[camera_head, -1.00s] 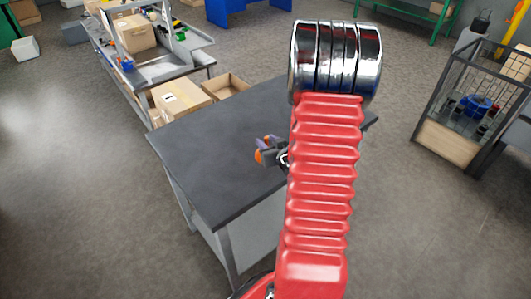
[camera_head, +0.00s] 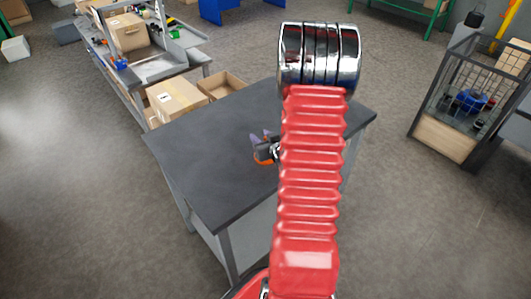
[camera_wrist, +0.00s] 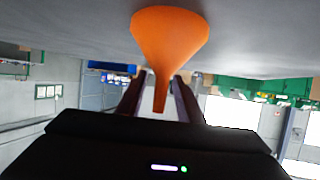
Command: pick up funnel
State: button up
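The orange funnel (camera_wrist: 170,38) is on the dark table top, its wide end toward the surface and its narrow spout pointing toward my wrist in the wrist view, which is upside down. My gripper (camera_wrist: 162,76) is open, with one finger on each side of the spout and a thin gap visible. I cannot tell whether either finger touches it. In the head view, the funnel (camera_head: 263,160) shows only as a small orange piece beside my gripper (camera_head: 261,137). My red arm hides part of the table there.
The dark table (camera_head: 205,165) is otherwise bare on its left side. Cardboard boxes (camera_head: 177,98) stand just behind its far left edge. A workbench (camera_head: 160,66) stands farther back, and a mesh cage (camera_head: 462,100) stands to the right.

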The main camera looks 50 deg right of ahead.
jog(key=shift+c, duration=0.5)
grip_shut()
jog(key=shift+r, duration=0.15)
notch_tip(320, 180, up, 10)
dwell(0.7)
dwell(0.5)
